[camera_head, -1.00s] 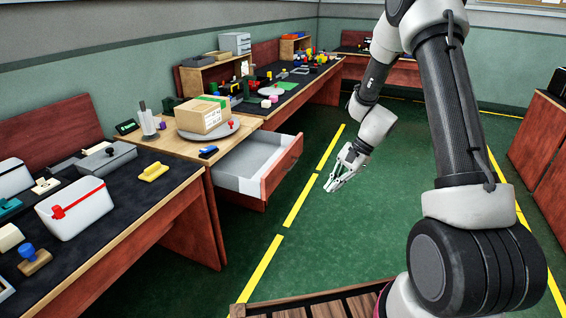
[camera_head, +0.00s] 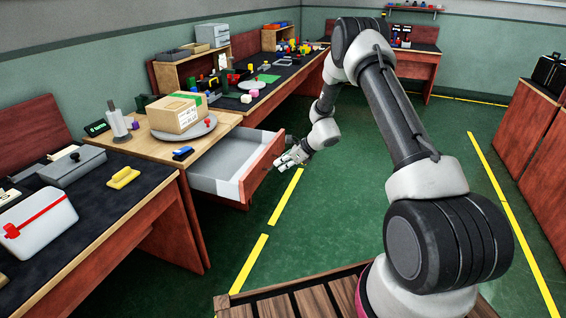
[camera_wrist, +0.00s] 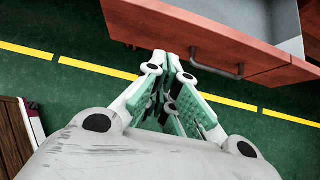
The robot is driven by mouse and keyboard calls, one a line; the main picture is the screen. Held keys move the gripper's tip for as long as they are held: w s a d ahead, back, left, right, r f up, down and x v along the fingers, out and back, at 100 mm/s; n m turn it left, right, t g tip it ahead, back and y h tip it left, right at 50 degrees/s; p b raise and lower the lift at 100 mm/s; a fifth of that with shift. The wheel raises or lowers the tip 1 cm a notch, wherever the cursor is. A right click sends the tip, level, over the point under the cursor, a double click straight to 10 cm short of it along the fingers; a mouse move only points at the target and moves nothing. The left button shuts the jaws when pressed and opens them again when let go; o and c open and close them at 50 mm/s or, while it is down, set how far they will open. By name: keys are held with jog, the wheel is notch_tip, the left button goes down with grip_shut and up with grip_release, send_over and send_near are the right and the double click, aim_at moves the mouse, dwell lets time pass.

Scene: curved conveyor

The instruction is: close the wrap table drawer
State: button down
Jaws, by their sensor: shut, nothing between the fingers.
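The wrap table drawer (camera_head: 222,164) stands open, pulled out of the wooden wrap table (camera_head: 150,148), with a red-brown front and a pale grey empty inside. Its front (camera_wrist: 190,30) with a dark bar handle (camera_wrist: 215,66) fills the top of the wrist view. My gripper (camera_head: 280,163) is shut and empty, just outside the drawer front. In the wrist view my fingertips (camera_wrist: 172,58) are close to the front's lower edge, left of the handle; I cannot tell whether they touch it.
On the wrap table stand a cardboard box (camera_head: 178,113) on a round grey turntable (camera_head: 190,131) and a blue-black item (camera_head: 183,153). A dark-topped bench (camera_head: 90,215) with a white box (camera_head: 38,228) is at left. Green floor to the right is clear.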

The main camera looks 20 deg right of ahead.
aim_at(256, 173)
jog(key=w+a+f, duration=0.1)
jog(key=a, duration=0.1)
jog(key=w+a+f, duration=0.1)
jog(key=w+a, duration=0.1)
jog(key=w+a+f, duration=0.1)
jog(key=a+f, duration=0.1)
jog(key=shift+w+a, duration=0.25)
jog(key=shift+w, duration=0.1)
jog(key=shift+a, duration=0.1)
